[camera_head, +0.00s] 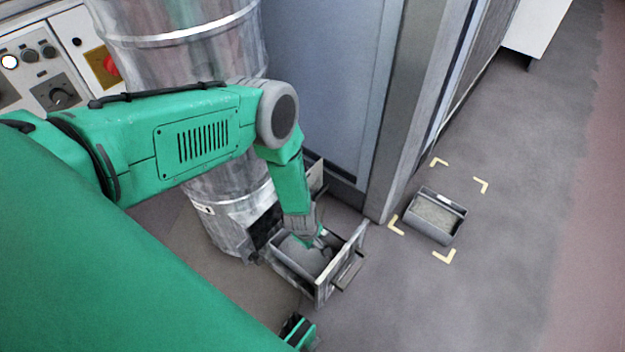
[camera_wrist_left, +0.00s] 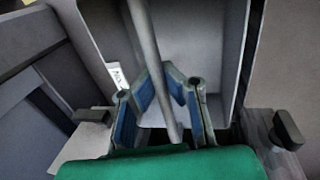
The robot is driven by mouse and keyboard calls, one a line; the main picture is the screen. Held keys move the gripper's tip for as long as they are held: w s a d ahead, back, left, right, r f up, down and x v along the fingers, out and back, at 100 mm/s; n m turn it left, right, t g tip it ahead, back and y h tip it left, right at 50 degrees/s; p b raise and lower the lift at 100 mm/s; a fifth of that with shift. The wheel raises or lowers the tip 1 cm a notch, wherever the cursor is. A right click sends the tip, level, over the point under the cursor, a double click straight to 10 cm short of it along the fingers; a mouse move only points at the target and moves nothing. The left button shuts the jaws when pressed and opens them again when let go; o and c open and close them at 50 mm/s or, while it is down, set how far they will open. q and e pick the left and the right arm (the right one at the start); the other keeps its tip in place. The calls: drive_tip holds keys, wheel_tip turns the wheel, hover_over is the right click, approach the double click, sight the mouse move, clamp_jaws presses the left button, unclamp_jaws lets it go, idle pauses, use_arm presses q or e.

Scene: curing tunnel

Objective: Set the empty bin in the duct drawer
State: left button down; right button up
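The duct drawer (camera_head: 322,283) is pulled out at the foot of the round metal duct (camera_head: 235,205). A grey bin (camera_head: 290,262) is inside or just above the drawer; I cannot tell if it rests on the floor of it. In the left wrist view the bin (camera_wrist_left: 205,58) looks bare inside, with a white label and a grey bar across it. My left gripper (camera_head: 318,240) reaches down into this bin. Its blue-padded fingers (camera_wrist_left: 165,85) lie close on both sides of the bar and seem shut on it.
A second grey bin (camera_head: 436,215) with pale grey material in it stands on the floor between yellow corner marks (camera_head: 445,257). A tall cabinet (camera_head: 330,90) stands behind the drawer. A control panel (camera_head: 50,75) is at the upper left. Floor at the right is clear.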

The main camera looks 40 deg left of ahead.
use_arm(q)
drive_tip(key=shift+a+f, duration=0.1)
drive_tip(key=shift+f, duration=0.4)
drive_tip(key=shift+a+r, duration=0.1)
drive_tip(key=c, duration=1.7)
unclamp_jaws()
drive_tip(key=shift+d, duration=0.2)
